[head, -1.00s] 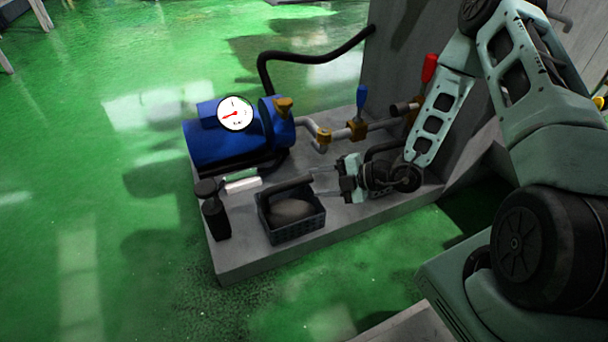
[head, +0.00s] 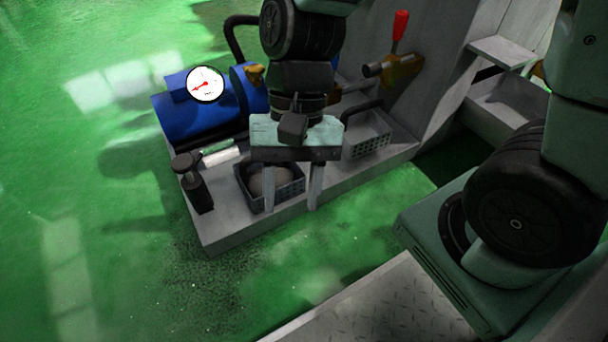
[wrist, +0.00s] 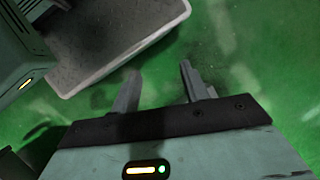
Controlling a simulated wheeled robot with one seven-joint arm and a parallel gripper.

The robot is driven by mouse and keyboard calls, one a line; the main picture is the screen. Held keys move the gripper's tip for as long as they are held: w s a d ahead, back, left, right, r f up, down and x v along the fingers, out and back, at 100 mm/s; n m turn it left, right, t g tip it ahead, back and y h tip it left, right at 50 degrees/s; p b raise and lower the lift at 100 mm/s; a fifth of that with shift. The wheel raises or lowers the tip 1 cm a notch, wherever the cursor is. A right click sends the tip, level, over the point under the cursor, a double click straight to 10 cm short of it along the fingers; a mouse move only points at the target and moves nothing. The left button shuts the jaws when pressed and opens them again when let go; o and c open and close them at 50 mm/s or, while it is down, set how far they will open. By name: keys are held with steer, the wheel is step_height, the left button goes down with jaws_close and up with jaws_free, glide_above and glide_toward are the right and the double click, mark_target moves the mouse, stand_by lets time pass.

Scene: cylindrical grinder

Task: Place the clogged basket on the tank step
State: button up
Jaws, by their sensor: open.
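The clogged basket (head: 284,196) is a dark crate with a grey lump inside, on the front of the grey plinth in the head view. My gripper (head: 292,198) is open, fingers pointing down. In the head view its fingers overlap the basket's right part; I cannot tell its height or whether it touches. In the wrist view the open fingers (wrist: 158,88) have only green floor between them, and no basket shows there. The basket's handle is hidden behind my gripper. A grey ledge (head: 508,50) at upper right may be the tank step; I cannot tell.
A second, lighter basket (head: 368,142) with a dark handle stands right on the plinth (head: 228,228). A red-handled valve (head: 399,30) rises behind. Floor in front is clear.

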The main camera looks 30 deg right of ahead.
steer(key=r+n+t+h, duration=0.1)
steer(key=n, duration=0.3)
steer(key=s+r+n+t, duration=0.1)
steer(key=n, duration=0.2)
steer(key=d+r+n+t+h, duration=0.1)
steer(key=r+n+t, duration=0.1)
steer(key=n, duration=0.2)
steer(key=shift+s+n+h, duration=0.3)
steer(key=shift+s, duration=0.05)
step_height(320, 180, up, 52)
steer(key=p, duration=5.2)
